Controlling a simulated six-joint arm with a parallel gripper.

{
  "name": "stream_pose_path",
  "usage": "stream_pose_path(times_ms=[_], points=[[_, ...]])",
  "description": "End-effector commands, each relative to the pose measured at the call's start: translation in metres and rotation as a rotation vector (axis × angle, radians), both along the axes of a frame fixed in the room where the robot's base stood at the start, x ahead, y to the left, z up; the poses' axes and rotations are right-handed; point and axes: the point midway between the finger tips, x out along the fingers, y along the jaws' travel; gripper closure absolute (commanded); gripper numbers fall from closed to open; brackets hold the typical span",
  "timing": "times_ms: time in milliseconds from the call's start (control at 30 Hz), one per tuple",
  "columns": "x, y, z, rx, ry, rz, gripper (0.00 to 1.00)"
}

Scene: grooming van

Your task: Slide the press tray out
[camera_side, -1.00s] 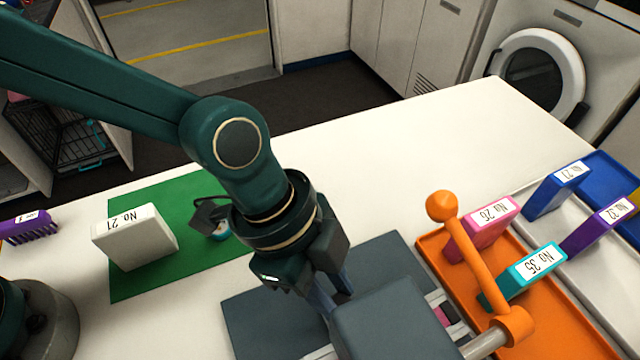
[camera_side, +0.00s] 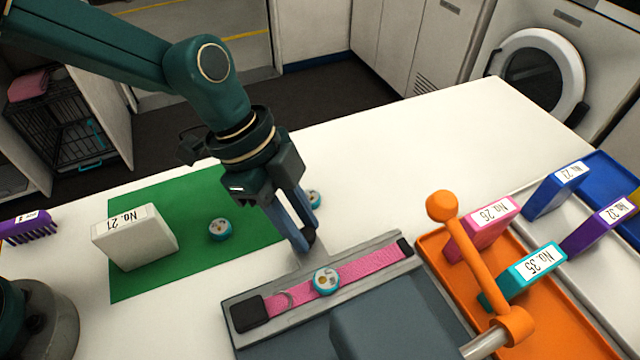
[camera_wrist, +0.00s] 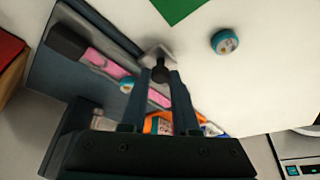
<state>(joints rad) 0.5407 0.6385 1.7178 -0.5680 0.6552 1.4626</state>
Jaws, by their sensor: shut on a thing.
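The press tray (camera_side: 237,304) is a grey slab pulled out from the dark grey press (camera_side: 400,315). A pink collar (camera_side: 375,265) with black ends lies along it, with a teal-rimmed round tag (camera_side: 326,281) on its middle. My gripper (camera_side: 306,240) is shut on the tray's dark knob at the far edge. The wrist view shows the knob (camera_wrist: 160,73) between my fingertips, and the tray (camera_wrist: 75,80) with the collar beneath. The press's orange lever (camera_side: 470,255) stands raised at the right.
A green mat (camera_side: 150,205) holds a white block "No. 21" (camera_side: 135,240) and a teal disc (camera_side: 220,230). Another teal disc (camera_side: 315,198) is behind my gripper. An orange tray (camera_side: 570,325) with labelled blocks is at right. The back table is clear.

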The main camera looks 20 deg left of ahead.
Motion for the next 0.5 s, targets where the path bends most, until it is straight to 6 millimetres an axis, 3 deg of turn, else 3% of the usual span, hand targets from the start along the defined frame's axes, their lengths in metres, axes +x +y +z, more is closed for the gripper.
stream_pose_path(times_ms=[33, 100, 500], points=[[-0.0003, -0.0002, 0.0002, 0.000, 0.001, 0.000, 0.67], [-0.0004, -0.0003, 0.0002, 0.000, 0.001, 0.000, 0.41], [0.0001, 0.0018, 0.0064, -0.002, -0.001, -0.001, 0.41]])
